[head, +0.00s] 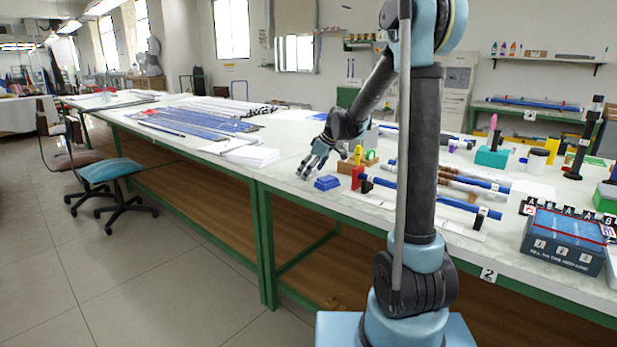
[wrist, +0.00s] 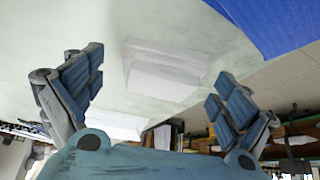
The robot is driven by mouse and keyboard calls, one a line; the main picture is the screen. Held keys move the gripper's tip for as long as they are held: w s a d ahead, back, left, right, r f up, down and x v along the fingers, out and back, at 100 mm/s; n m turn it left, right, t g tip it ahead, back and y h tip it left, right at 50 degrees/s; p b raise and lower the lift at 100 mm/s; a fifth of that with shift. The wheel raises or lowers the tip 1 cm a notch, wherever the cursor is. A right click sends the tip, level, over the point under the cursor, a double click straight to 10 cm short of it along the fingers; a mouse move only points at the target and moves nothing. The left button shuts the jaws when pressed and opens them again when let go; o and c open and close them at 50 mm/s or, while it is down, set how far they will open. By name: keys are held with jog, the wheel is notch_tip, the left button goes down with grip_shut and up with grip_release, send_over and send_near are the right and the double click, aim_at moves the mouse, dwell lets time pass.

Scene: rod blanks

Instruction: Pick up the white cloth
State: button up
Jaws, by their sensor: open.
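A white, flat, layered thing (wrist: 165,68) lies on the pale tabletop between my fingers in the wrist view, some way beyond them. I cannot tell if it is the white cloth or stacked paper. A white layered stack (head: 252,157) lies left of my gripper in the head view, perhaps the same thing. My gripper (head: 310,170) is above the table, pointing down and left. In the wrist view my gripper (wrist: 155,80) has its fingers spread wide, with nothing held between them. No other white cloth can be made out for sure.
A small blue folded thing (head: 327,182) lies just right of my gripper, near the table's front edge. Long blue sheets (head: 195,125) cover the table further left.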

jog(key=shift+c, duration=0.6)
jog(key=c, duration=1)
notch_tip(320, 180, up, 10)
jog(key=shift+r, duration=0.1)
jog(key=o, duration=0.4)
jog(key=c, duration=0.3)
